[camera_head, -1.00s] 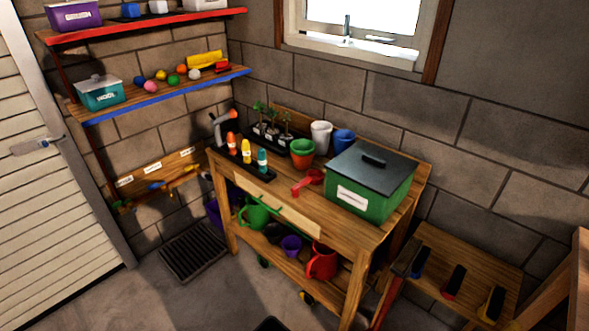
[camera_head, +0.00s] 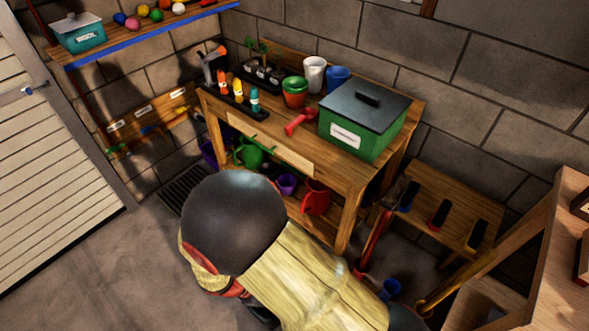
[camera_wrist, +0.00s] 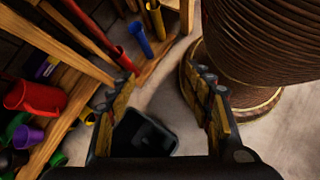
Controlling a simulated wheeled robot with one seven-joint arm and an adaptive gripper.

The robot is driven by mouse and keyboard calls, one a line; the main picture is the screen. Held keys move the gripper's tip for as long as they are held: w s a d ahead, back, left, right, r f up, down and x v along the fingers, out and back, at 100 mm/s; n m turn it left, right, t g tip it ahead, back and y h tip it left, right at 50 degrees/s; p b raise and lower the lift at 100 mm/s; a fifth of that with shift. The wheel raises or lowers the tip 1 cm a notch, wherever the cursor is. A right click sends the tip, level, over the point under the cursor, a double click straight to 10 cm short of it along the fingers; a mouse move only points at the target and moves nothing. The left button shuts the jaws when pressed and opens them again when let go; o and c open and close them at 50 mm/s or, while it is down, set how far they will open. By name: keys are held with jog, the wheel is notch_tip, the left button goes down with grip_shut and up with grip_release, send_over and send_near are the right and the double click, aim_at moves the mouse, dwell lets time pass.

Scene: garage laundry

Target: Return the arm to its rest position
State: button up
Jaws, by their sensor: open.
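My gripper (camera_wrist: 163,78) shows in the wrist view with its two fingers spread apart and nothing between them. It points down toward the floor. In the head view my arm, with a dark rounded cap and pale yellow links, rises at the bottom centre in front of the workbench (camera_head: 345,190). The gripper itself cannot be made out there. The arm hides part of the floor and the bench's lower front. It appears apart from the things on the bench top.
A green box with a dark lid (camera_head: 385,142), a red pot (camera_head: 294,100) and coloured bottles (camera_head: 238,90) stand on the bench. A red jug (camera_head: 316,196) sits on its lower shelf. A low wooden rack (camera_head: 460,180) stands right. Floor at left (camera_head: 90,270) is clear.

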jog(key=d+r+m+y+p, duration=0.1)
jog(key=d+r+m+y, duration=0.15)
jog(key=r, duration=0.55)
jog(key=d+r+m+g+y+p, duration=0.1)
jog(key=d+r+m+y, duration=0.1)
jog(key=r+m, duration=0.35)
jog(key=d+r+m+y, duration=0.2)
jog(key=r+y, duration=0.1)
jog(key=r, duration=0.7)
jog(key=d+r+m+t+p, duration=0.1)
jog(key=d+r+m+t, duration=0.2)
jog(key=d+r, duration=0.3)
jog(key=d+r+m+t+y+p, duration=0.1)
jog(key=d+r, duration=0.5)
jog(key=r, duration=0.6)
jog(key=m+t+p, duration=0.1)
jog(key=m, duration=0.1)
jog(key=shift+s+d+r+m+t, duration=0.15)
jog(key=shift+s+d+m+t, duration=0.15)
jog(key=shift+t, duration=0.1)
jog(key=shift+w, duration=0.1)
